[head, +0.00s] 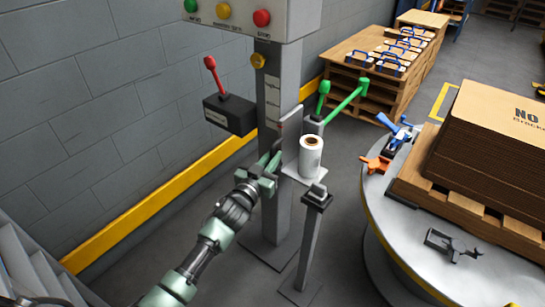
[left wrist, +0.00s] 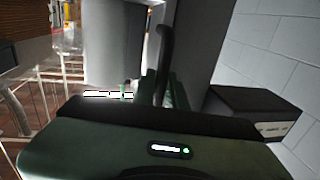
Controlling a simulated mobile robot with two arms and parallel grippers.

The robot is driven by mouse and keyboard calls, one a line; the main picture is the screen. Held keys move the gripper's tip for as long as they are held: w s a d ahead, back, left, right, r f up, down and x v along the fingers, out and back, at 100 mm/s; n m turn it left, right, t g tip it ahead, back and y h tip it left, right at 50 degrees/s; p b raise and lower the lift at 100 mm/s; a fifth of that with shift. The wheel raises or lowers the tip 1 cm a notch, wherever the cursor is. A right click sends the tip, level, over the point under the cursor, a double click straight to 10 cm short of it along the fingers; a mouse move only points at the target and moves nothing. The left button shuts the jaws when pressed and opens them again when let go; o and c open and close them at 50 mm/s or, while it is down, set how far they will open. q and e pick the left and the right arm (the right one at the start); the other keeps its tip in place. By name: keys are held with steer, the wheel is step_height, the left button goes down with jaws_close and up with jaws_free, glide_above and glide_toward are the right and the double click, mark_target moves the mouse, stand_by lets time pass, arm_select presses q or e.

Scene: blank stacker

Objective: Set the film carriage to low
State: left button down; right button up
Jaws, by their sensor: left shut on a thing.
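The film carriage (head: 290,152) is a pale grey plate and bracket on the front of the grey mast (head: 271,95). It bears an upright white film roll (head: 311,160) with a brown core. The roll also shows as a grey cylinder in the left wrist view (left wrist: 114,45). My left gripper (head: 268,168) is at the left side of the carriage, low on the mast, shut on a dark curved handle (left wrist: 164,50) that rises between its fingers. The handle's lower part is hidden by the fingers. My right gripper is not in view.
A black box (head: 229,114) with a red lever stands left of the mast. Green levers (head: 345,102) stick out right of it. A post (head: 309,240) stands below the roll. A round turntable (head: 385,210) with stacked cardboard (head: 490,140) is at right.

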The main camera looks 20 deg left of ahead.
arm_select(q)
steer(key=c, duration=1.5)
jaws_free()
steer(key=shift+f, duration=0.45)
steer(key=shift+o, duration=0.2)
steer(key=shift+r, duration=0.15)
